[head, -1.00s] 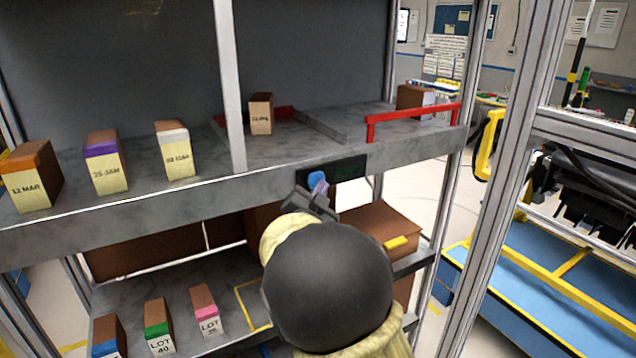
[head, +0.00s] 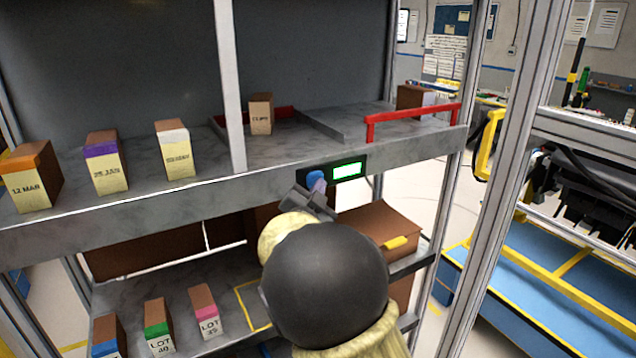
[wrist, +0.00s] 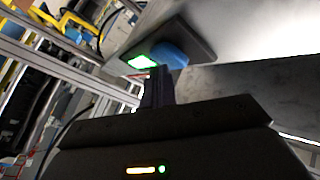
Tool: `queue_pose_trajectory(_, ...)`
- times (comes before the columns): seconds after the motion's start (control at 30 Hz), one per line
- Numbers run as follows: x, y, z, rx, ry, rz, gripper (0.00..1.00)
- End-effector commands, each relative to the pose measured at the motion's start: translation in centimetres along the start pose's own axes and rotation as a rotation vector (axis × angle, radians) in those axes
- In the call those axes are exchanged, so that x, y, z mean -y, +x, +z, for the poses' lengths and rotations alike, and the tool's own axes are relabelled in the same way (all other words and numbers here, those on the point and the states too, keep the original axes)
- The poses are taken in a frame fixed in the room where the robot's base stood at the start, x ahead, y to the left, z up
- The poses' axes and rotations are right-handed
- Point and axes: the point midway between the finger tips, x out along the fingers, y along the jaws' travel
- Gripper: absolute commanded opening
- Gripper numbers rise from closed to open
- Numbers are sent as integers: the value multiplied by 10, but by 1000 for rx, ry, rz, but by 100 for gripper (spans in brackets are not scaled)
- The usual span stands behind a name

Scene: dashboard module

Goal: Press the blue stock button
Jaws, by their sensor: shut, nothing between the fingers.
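The blue stock button (head: 315,178) sits on a dark panel on the front edge of the upper shelf, left of a small display (head: 347,170) that is lit green and white. My gripper (head: 318,190) is shut and empty, with its tips at the button and partly covering it. In the wrist view the blue button (wrist: 170,54) shows just beyond the shut fingertips (wrist: 157,72), beside the lit green display (wrist: 142,62). The tips look to be at or against the button; exact contact cannot be made out.
Several labelled boxes stand on the upper shelf, such as one with a white top (head: 174,150). A red rail (head: 412,122) runs along the shelf's right front edge. Below are more labelled boxes (head: 207,312) and a brown carton (head: 375,230) with a yellow handle. A metal post (head: 505,170) stands right.

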Motion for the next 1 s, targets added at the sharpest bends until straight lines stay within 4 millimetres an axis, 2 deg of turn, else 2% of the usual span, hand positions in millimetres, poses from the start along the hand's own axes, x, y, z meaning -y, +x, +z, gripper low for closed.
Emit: queue_pose_trajectory(1.0, -12, -15, -10, 0, 0, 0, 0)
